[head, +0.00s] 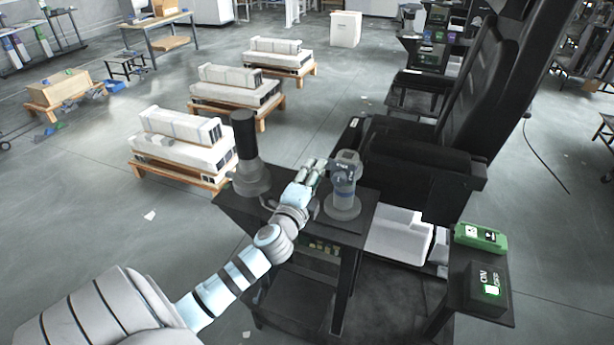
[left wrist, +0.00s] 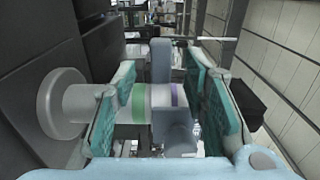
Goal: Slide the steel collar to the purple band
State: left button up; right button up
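A grey column (head: 342,203) stands at the right side of a small dark table, with a darker grey-blue part and a lighter top. In the left wrist view the column lies sideways, with its wide grey base (left wrist: 60,103) at left. A green band (left wrist: 139,117) and a purple band (left wrist: 175,95) show on its pale shaft. A grey block (left wrist: 161,60), perhaps part of the steel collar, shows at the shaft between them. My left gripper (head: 313,176) is beside the column; its teal fingers (left wrist: 164,92) are apart. My right gripper is not in view.
A second column with a black upper post (head: 244,135) stands at the left of the dark table (head: 285,225). A black chair (head: 420,150) is close on the right. Pallets with pale blocks (head: 185,135) stand on the floor behind.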

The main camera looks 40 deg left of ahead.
pick_arm(q)
jog(key=v, duration=0.8)
jog(key=shift+w, duration=0.1)
